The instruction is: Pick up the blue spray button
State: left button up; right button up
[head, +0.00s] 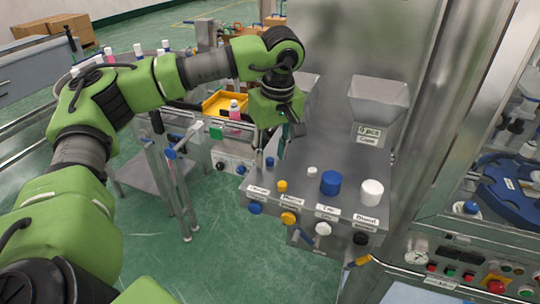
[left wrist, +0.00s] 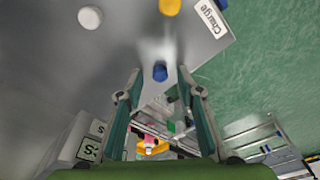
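The small blue spray button (head: 270,162) stands on the left end of the steel workbench top. In the left wrist view the blue button (left wrist: 160,72) lies between the two fingertips, toward their far ends. My left gripper (head: 271,148) points down over the button from behind it, and its fingers (left wrist: 160,78) are spread apart with nothing held. I cannot tell the exact height gap between fingertips and button. My right gripper is out of view.
A yellow button (head: 282,186), a small white button (head: 312,170), a large blue cap (head: 330,183) and a white cap (head: 371,192) stand to the right on the same top. A steel hopper (head: 378,100) stands behind. A yellow bin (head: 218,103) is behind my gripper.

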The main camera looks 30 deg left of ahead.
pick_arm(q)
jog(key=shift+f, duration=0.15)
jog(key=c, duration=0.7)
jog(key=shift+c, duration=0.2)
